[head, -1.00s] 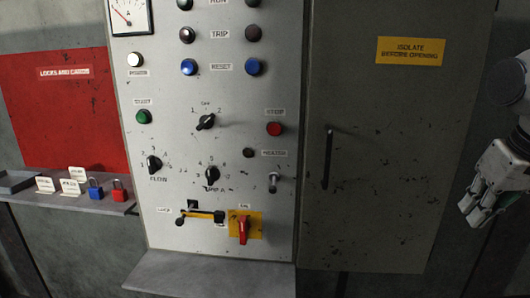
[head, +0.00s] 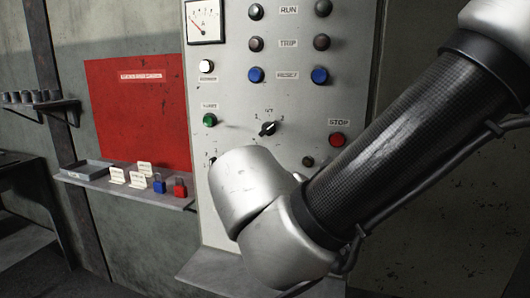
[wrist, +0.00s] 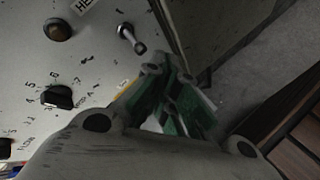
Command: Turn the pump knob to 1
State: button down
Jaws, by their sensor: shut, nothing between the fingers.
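In the head view, a black two-position knob (head: 267,128) sits on the grey panel, with a 1 to its upper left and a blurred label above. I cannot read whether that label says pump. In the wrist view, another black knob (wrist: 57,97) has numbers around it, 4 to 6 among them. A third dark knob (wrist: 5,148) is cut off at the left edge. My gripper (wrist: 168,105) is shut and empty, its green-padded fingers close together to the right of the numbered knob and apart from it. My arm hides the gripper and the lower panel in the head view.
A toggle switch (wrist: 131,39) and a dark round button (wrist: 58,27) lie above my fingers in the wrist view. The red stop button (head: 337,139) is right of the two-position knob. A shelf (head: 130,190) with cards and padlocks stands to the left.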

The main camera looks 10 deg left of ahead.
jog(key=s+a+r+n+t+y, duration=0.1)
jog(key=a+r+n+t+y, duration=0.15)
jog(key=a+r+t, duration=0.4)
jog(key=y, duration=0.1)
send_near(269, 128)
notch_tip(269, 128, down, 3)
jog(key=d, duration=0.2)
jog(key=shift+t, duration=0.45)
jog(key=shift+w+d+r, duration=0.1)
jog(key=shift+w+d, duration=0.1)
jog(key=shift+w, duration=1.15)
jog(key=shift+w+d, duration=0.15)
jog(key=shift+w, duration=1.2)
jog(key=shift+w+d+r, duration=0.1)
jog(key=shift+w+d, duration=0.1)
jog(key=shift+w, duration=1.1)
jog(key=shift+a+r, duration=0.65)
jog(key=shift+r, duration=0.35)
